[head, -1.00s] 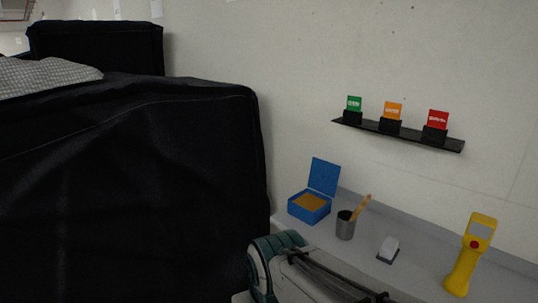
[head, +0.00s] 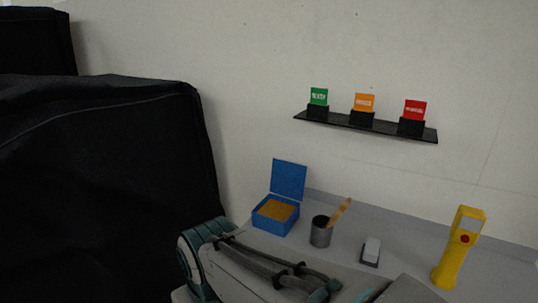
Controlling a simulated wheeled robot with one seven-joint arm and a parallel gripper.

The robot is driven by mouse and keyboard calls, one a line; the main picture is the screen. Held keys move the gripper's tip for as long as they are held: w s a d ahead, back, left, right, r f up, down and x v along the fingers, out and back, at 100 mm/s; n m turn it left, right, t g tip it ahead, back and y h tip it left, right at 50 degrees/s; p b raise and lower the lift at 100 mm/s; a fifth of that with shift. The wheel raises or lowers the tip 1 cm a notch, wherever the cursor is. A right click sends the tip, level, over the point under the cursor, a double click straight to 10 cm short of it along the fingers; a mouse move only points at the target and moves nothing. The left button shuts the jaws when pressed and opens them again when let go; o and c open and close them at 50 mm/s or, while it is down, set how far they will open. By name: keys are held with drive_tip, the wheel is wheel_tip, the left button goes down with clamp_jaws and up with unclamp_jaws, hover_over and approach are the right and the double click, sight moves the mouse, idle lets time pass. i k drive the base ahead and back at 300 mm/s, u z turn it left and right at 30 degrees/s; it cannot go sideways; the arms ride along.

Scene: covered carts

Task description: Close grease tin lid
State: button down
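The grease tin (head: 274,217) is a blue square box on the grey counter, with tan grease (head: 278,210) inside. Its blue lid (head: 289,179) stands open, upright at the back edge of the tin. Part of my arm shows at the bottom of the head view, in front of the tin and apart from it in the picture. My gripper is not in view.
A grey cup (head: 320,232) with a wooden stick (head: 340,211) stands right of the tin. Further right are a small white-and-dark block (head: 371,251) and a yellow handheld device (head: 460,248). A black shelf (head: 345,122) holds three coloured cards. A black-covered cart (head: 105,190) fills the left.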

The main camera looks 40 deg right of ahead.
sight(287, 179)
drive_tip(key=z, duration=0.55)
drive_tip(key=i, duration=0.6)
drive_tip(key=z, duration=0.6)
